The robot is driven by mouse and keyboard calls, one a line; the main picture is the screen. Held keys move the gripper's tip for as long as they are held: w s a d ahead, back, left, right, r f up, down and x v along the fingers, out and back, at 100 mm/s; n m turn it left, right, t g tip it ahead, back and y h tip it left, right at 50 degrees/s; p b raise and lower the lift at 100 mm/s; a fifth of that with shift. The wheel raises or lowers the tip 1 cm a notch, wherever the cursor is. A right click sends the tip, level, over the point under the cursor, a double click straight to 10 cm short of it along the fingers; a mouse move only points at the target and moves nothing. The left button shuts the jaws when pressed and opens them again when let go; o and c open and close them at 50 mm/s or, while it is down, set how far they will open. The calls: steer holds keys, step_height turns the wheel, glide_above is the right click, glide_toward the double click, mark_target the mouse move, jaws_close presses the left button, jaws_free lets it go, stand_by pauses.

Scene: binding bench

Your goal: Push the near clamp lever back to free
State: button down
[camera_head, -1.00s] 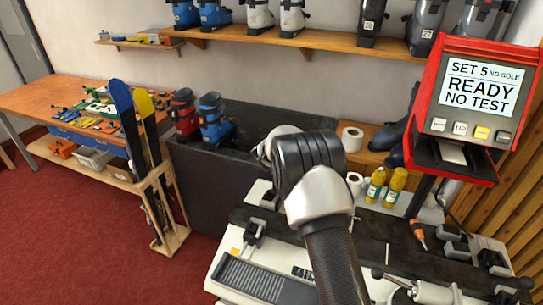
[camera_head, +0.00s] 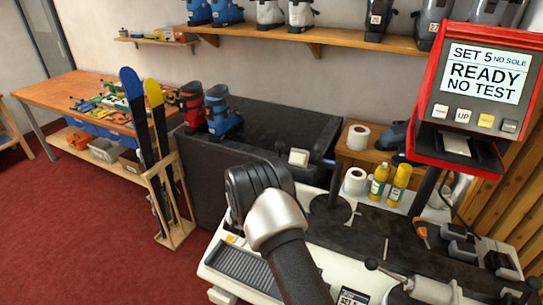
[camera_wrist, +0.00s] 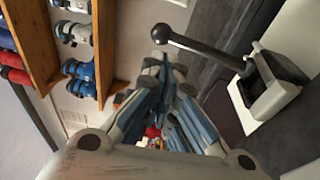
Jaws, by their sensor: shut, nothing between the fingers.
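A clamp lever shows in the wrist view as a dark rod with a round knob (camera_wrist: 200,48). It rises from a pale clamp base with a black pivot (camera_wrist: 272,88) on the right. My gripper (camera_wrist: 165,82) is shut and empty, below and beside the knob in that picture, with a visible gap to the lever. In the head view my wrist covers the gripper and the left part of the bench top, so that clamp is not clearly seen there. Another ball-ended lever (camera_head: 372,264) stands at the lower right of the head view.
The red display unit (camera_head: 478,85) reads "READY NO TEST". Yellow bottles (camera_head: 390,185) and paper rolls (camera_head: 357,138) stand behind the bench. A dark box (camera_head: 290,118) with boots on it is behind my arm. Skis (camera_head: 135,105) stand in a rack at left.

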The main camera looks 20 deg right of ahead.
mark_target(278, 148)
steer(key=b+x, duration=0.2)
steer(key=x, duration=0.7)
steer(key=shift+w+d, duration=0.25)
steer(key=shift+w+d+r+g+p, duration=0.1)
steer(key=shift+w+d+g+p, duration=0.25)
steer(key=shift+d+g+p, duration=0.15)
steer(key=shift+g+y, duration=0.8)
steer(key=p+x, duration=0.2)
steer(key=x, duration=0.2)
steer(key=shift+s+d, duration=0.15)
steer(key=shift+d, duration=0.05)
steer(key=shift+w+d+f, duration=0.2)
steer(key=shift+w+f, duration=0.05)
steer(key=shift+w, duration=0.05)
steer(key=shift+s+r, duration=0.1)
